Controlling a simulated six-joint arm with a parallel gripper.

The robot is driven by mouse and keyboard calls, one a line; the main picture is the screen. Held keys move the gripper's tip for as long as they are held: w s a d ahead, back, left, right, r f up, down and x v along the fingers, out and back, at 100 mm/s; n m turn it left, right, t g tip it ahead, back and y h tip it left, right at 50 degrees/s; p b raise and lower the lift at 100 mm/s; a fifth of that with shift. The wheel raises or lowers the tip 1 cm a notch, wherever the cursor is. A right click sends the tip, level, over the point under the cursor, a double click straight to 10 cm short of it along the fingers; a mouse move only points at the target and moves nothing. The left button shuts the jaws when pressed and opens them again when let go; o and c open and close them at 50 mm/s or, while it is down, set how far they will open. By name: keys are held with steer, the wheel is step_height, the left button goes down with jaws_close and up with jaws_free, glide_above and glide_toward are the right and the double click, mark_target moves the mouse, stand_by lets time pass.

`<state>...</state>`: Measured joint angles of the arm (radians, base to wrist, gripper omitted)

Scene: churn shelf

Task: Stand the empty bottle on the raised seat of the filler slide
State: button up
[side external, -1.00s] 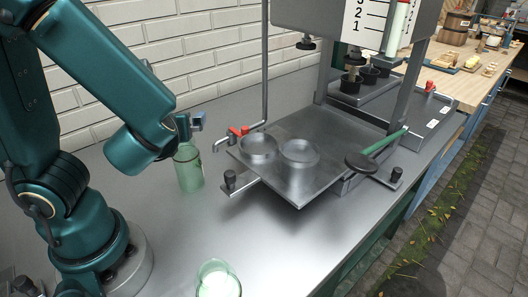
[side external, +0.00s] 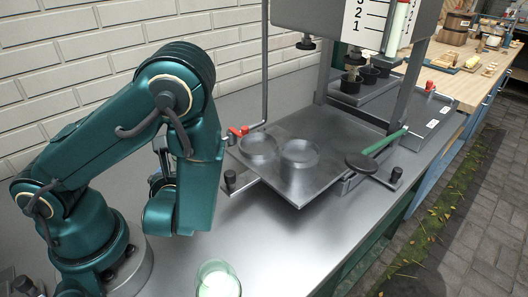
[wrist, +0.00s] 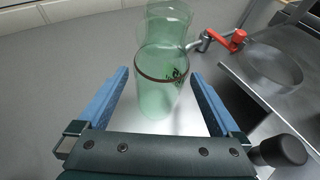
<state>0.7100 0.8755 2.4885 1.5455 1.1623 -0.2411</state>
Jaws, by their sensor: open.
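The empty bottle (wrist: 160,92) is clear green glass with a dark band and a small dark marking. In the wrist view it stands between the two blue fingers of my gripper (wrist: 160,75), with a gap on each side. The gripper is open. In the side view my arm hides the bottle and the fingers. The filler slide (side external: 318,177) is a flat metal plate with two round seats, a left one (side external: 258,147) and a right one (side external: 299,153). Both look empty. I cannot tell which is higher. Part of the slide shows in the wrist view (wrist: 257,58).
A green glass vessel with white contents (side external: 218,282) stands at the front of the bench. A red-handled tap (side external: 238,131) and a black knob (side external: 230,178) are at the slide's left edge. The filler frame (side external: 405,105) rises behind. Bare bench lies before the slide.

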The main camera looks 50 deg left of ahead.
steer(key=shift+x, duration=2.35)
jaws_close()
steer(key=shift+r, duration=0.15)
